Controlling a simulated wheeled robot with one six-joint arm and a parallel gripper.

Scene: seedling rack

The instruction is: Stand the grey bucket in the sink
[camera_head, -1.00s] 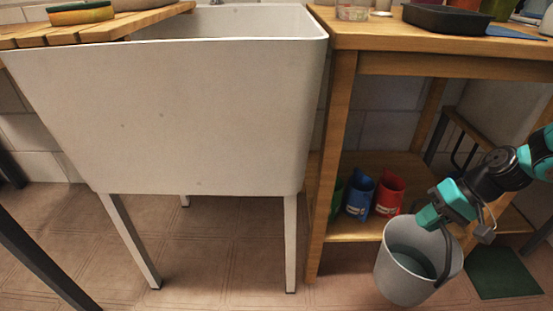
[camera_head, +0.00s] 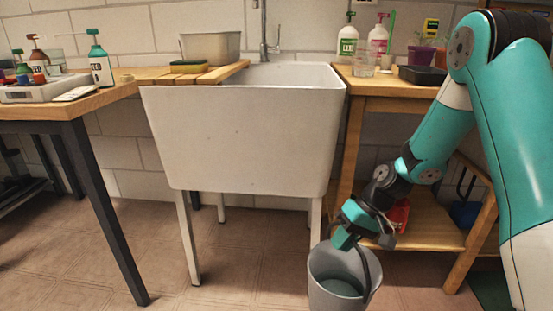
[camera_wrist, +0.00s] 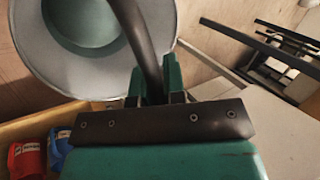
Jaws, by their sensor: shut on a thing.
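The grey bucket (camera_head: 338,287) hangs low in front of the sink's right leg, below the sink's rim, with its open mouth upward. My gripper (camera_head: 354,229) is shut on the bucket's dark handle at the bucket's top. In the wrist view the bucket (camera_wrist: 60,58) and its handle (camera_wrist: 140,40) show close up, with the handle between my fingers (camera_wrist: 160,85). The white sink (camera_head: 245,140) stands on legs at the centre, its basin open at the top. The inside floor of the basin is hidden.
A slatted wooden board (camera_head: 195,76) with a sponge (camera_head: 189,66) and a grey tub (camera_head: 210,47) covers the sink's left part. A tap (camera_head: 263,35) rises behind. A wooden bench (camera_head: 400,95) with bottles stands right. A dark-legged table (camera_head: 85,105) stands left.

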